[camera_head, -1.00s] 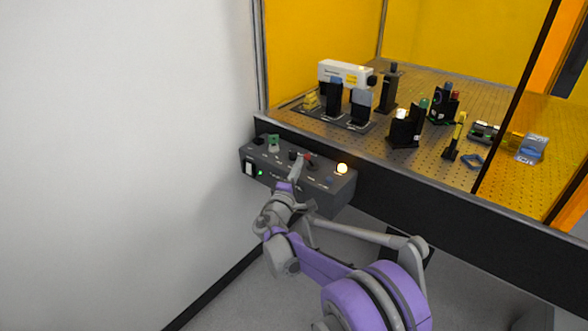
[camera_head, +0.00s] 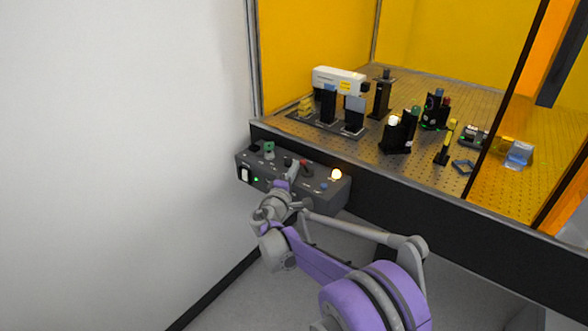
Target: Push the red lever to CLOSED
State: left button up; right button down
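My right gripper (camera_head: 293,167) reaches over the box from the front, just left of the lever. I cannot tell whether it touches the lever. Its fingers are too small and too hidden to show whether they are open or shut. My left gripper is not in view.
A white wall (camera_head: 120,140) stands close at left.

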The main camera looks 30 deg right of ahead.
jog(key=d+r+g+y+p, duration=0.1)
jog(key=p, duration=0.1)
jog(key=w+d+r+m+g+y+p, duration=0.1)
jog(key=r+y+p, duration=0.1)
jog(key=p, duration=0.1)
jog(key=shift+d+g+y, duration=0.3)
jog(key=shift+d+g, duration=0.1)
jog(key=shift+w+d+r+m+g+y+p, duration=0.15)
jog(key=shift+w+d+m+g+y+p, duration=0.15)
jog(key=shift+d+y+p, duration=0.2)
jog(key=shift+w+d+r+m+g+y+p, duration=0.2)
jog(key=shift+d+g+y+p, duration=0.15)
jog(key=shift+p, duration=0.2)
jog(key=shift+d+f, duration=0.1)
jog(key=shift+d, duration=0.15)
jog(key=shift+f, duration=0.15)
jog(key=shift+a, duration=0.1)
jog(key=shift+r+p, duration=0.6)
jog(key=shift+r, duration=0.25)
